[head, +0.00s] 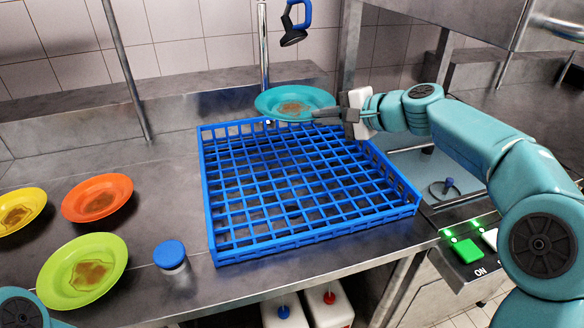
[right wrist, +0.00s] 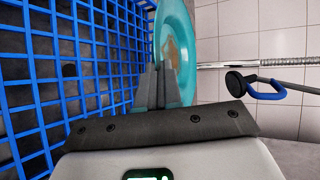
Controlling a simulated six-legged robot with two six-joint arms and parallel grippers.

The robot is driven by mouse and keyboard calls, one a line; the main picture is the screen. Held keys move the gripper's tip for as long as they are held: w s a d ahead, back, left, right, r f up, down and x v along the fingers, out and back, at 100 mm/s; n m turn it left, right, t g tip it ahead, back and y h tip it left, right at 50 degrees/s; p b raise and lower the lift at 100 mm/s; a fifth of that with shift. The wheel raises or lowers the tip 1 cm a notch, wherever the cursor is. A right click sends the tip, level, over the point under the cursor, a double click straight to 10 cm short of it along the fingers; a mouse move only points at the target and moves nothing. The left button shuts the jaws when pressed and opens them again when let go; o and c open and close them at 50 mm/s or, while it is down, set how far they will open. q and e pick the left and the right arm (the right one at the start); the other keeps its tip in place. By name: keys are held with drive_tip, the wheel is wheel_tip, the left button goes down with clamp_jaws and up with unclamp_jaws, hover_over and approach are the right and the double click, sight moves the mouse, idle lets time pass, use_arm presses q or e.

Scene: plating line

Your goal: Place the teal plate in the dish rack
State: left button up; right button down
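The teal plate (head: 278,96) carries a brown food smear and shows at the far edge of the blue dish rack (head: 320,235). My right gripper (head: 328,115) is shut on the plate's near right rim. In the right wrist view, the fingers (right wrist: 158,88) meet at the edge of the plate (right wrist: 186,60), with the rack grid (right wrist: 60,100) to the left. Whether the plate touches the rack is unclear. The rack is an open grid and looks empty. My left gripper is out of view; only a piece of that arm shows at the bottom left.
Yellow (head: 36,196), orange (head: 120,185) and green (head: 115,248) soiled plates lie on the steel counter at left. A blue-capped jar (head: 171,257) stands left of the rack. A hanging sprayer (head: 294,30) is behind it. A lit green button (head: 468,250) is at right.

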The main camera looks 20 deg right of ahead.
drive_tip(key=b, duration=0.4)
hover_over(319, 198)
wheel_tip(319, 198, down, 16)
drive_tip(key=shift+w+d+r, duration=0.1)
drive_tip(key=shift+r, duration=0.05)
wheel_tip(319, 198, down, 5)
drive_tip(key=shift+r+b, duration=0.2)
drive_tip(key=shift+b, duration=0.3)
drive_tip(key=shift+r, duration=0.15)
drive_tip(key=shift+f, duration=0.25)
drive_tip(key=c, duration=1.5)
unclamp_jaws()
drive_tip(key=shift+o, duration=0.9)
